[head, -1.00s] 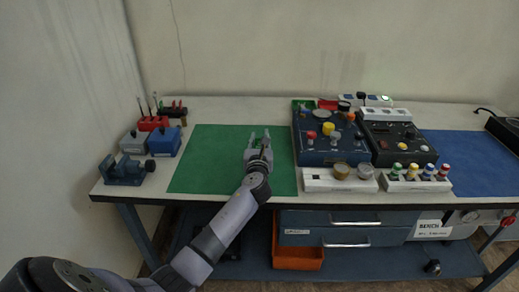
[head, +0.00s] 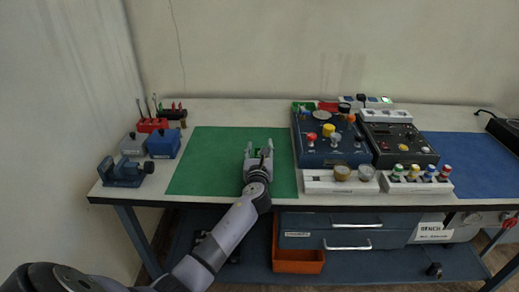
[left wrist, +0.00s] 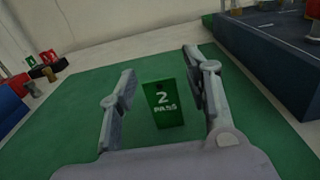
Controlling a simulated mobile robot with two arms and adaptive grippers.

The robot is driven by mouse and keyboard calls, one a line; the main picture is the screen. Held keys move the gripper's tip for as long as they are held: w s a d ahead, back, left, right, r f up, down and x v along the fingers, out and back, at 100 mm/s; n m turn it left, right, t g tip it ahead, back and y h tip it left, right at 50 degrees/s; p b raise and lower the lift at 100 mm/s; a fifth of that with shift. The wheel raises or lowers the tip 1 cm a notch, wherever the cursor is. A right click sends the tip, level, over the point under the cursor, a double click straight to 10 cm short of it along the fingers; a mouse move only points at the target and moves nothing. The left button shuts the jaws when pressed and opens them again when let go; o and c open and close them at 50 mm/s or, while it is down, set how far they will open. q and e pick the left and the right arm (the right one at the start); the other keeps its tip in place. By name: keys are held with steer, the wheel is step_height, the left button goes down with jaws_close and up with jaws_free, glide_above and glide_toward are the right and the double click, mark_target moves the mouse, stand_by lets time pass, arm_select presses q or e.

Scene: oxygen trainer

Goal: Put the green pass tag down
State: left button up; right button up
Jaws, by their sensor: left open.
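The green pass tag (left wrist: 163,103), marked "2 PASS" in white, shows in the left wrist view between my left gripper's fingers. It looks clear of both fingers, with gaps on each side. It seems to be at the green mat (left wrist: 75,115); whether it lies flat or stands tilted is hard to tell. My left gripper (head: 260,148) is open over the right part of the green mat (head: 212,165) in the head view. The same gripper (left wrist: 160,70) spans the middle of the left wrist view. My right gripper is not in view.
A blue panel (head: 312,150) with knobs stands right of the mat, with a white gauge block (head: 318,186) in front. A blue box (head: 163,143) and a blue vise (head: 122,173) stand left. The mat's left part is clear.

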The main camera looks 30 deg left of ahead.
arm_select(q)
steer(key=shift+s+d, duration=0.1)
steer(key=shift+s, duration=0.05)
steer(key=v, duration=1.1)
steer(key=shift+s+d+r, duration=0.1)
steer(key=shift+s+r, duration=0.05)
steer(key=shift+s, duration=0.2)
